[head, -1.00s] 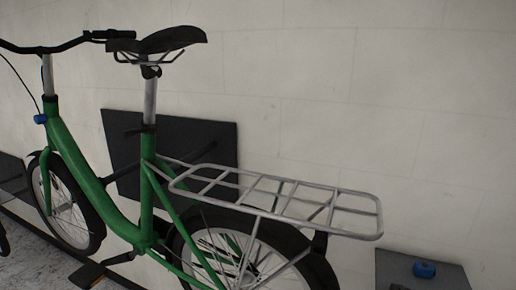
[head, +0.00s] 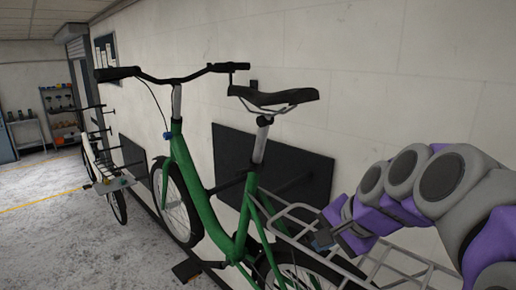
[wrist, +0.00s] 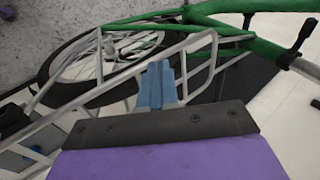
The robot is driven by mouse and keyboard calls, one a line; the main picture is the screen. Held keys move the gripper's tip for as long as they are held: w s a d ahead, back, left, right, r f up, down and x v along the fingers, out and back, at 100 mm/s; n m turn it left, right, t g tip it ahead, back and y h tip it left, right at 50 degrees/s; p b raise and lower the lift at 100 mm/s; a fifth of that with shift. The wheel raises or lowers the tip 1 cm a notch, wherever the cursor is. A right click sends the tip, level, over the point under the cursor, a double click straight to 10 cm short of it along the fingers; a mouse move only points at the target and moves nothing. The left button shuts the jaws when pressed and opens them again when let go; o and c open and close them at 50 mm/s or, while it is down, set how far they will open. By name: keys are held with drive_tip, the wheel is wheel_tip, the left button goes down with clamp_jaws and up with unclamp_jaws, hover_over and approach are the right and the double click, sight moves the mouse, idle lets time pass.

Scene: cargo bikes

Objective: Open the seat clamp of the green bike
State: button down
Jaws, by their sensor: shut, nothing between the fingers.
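The green bike (head: 205,203) stands along the wall in the head view, with a black saddle (head: 273,96) on a silver seat post (head: 261,143). The seat clamp (head: 254,168) is small and dark at the top of the green seat tube; its lever state is too small to tell there. In the wrist view the dark clamp lever (wrist: 303,37) shows at the upper right, beside the silver post. My gripper (head: 322,240) is over the rear rack, right of and below the clamp, apart from it. Its fingers (wrist: 157,85) are together and empty.
The silver rear rack (head: 290,217) lies under and around my gripper. A dark wall panel (head: 310,165) is behind the seat tube. Another bike (head: 100,165) stands farther left, and shelves (head: 62,110) are at the back. Open floor (head: 90,245) lies at the left.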

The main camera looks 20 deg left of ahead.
drive_tip(key=w+a+r+t+y+p, duration=0.1)
drive_tip(key=w+a+r+y+p, duration=0.4)
drive_tip(key=a+r, duration=0.8)
drive_tip(key=h+p, duration=0.1)
drive_tip(key=h, duration=0.1)
approach(242, 171)
drive_tip(key=shift+m, duration=0.4)
drive_tip(key=x, duration=0.7)
drive_tip(key=shift+d, duration=0.15)
drive_tip(key=p, duration=0.1)
drive_tip(key=a+m+p, duration=0.1)
drive_tip(key=p, duration=0.1)
drive_tip(key=shift+w+a+r+t, duration=0.15)
drive_tip(key=shift+w+a+t, duration=0.15)
drive_tip(key=shift+t, duration=0.1)
drive_tip(key=shift+d+f, duration=0.2)
drive_tip(key=shift+d, duration=0.1)
